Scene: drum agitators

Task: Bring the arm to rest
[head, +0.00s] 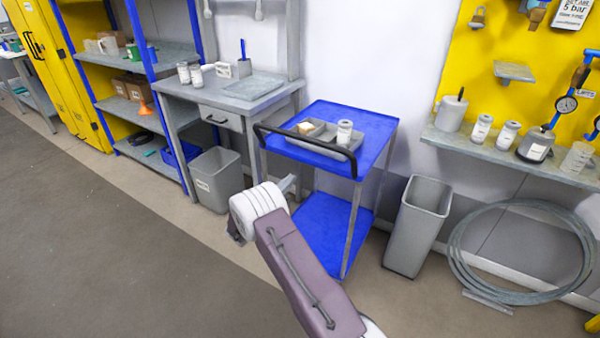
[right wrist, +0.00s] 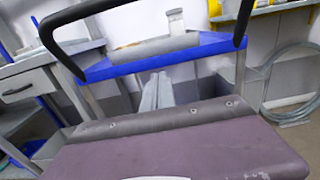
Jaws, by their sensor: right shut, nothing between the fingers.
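My right arm reaches in from the bottom of the head view. Its gripper (head: 289,184) points at the blue cart, in front of its near side and below the level of its top. In the right wrist view the fingers (right wrist: 157,92) are together, with nothing held. The wrist hides part of the fingers in the head view. My left gripper is not in view.
The blue cart (head: 378,128) has a black handle (head: 300,148) close to my gripper. A grey tray (head: 322,146) on it holds a white jar (head: 344,132). Grey bins (head: 217,180) (head: 418,226) stand on either side. The floor at left is clear.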

